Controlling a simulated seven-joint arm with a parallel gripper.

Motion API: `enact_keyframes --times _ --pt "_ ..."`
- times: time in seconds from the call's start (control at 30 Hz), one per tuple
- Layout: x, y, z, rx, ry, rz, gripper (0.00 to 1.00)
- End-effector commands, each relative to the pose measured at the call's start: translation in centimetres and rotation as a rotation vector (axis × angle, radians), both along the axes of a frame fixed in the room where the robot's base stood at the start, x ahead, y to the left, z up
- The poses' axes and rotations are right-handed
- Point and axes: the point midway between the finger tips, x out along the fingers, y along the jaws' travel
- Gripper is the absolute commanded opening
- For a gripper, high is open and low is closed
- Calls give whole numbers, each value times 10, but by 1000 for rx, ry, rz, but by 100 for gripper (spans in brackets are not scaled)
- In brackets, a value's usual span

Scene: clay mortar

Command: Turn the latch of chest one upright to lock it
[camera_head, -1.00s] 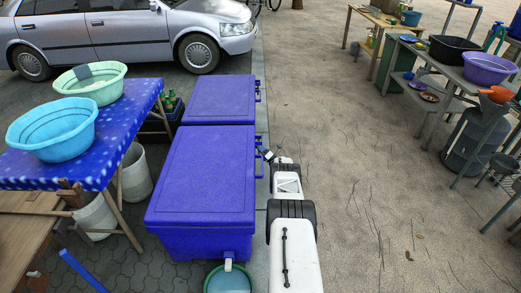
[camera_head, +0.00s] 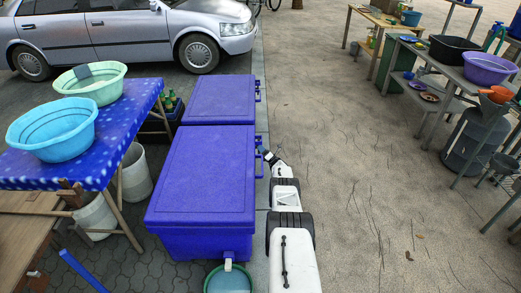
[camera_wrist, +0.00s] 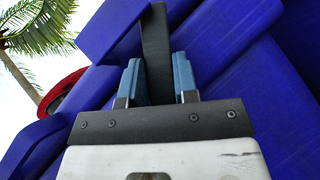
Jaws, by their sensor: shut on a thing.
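Two blue lidded chests stand in line in the head view: a near chest (camera_head: 205,180) and a far chest (camera_head: 218,100). I cannot read which is chest one. My gripper (camera_head: 265,153) is at the right side of the near chest, by its blue side fittings (camera_head: 259,170). In the wrist view my gripper (camera_wrist: 158,78) has its two blue fingers either side of a dark upright bar, the latch (camera_wrist: 156,45), and is shut on it. The latch stands against the blue chest wall (camera_wrist: 225,65). Its lower end is hidden behind the gripper body.
A blue-clothed table (camera_head: 110,140) with a blue basin (camera_head: 52,128) and a green basin (camera_head: 90,83) stands left of the chests. A green tub (camera_head: 228,280) sits below the near chest's spout. A silver car (camera_head: 130,32) is behind. Open paving lies right.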

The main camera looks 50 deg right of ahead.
Motion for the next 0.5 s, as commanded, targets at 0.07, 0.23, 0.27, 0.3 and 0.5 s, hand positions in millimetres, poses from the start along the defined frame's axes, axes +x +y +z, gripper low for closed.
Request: enact_keyframes --times 0.07,0.23,0.27,0.3,0.5 --pt "-2 -2 1 -1 -3 -1 4" --pt "-2 -2 1 -1 -3 -1 4" --pt "-2 -2 1 -1 -3 -1 4" --pt "-2 -2 1 -1 -3 -1 4" --pt "-1 -1 1 0 -2 -1 52"
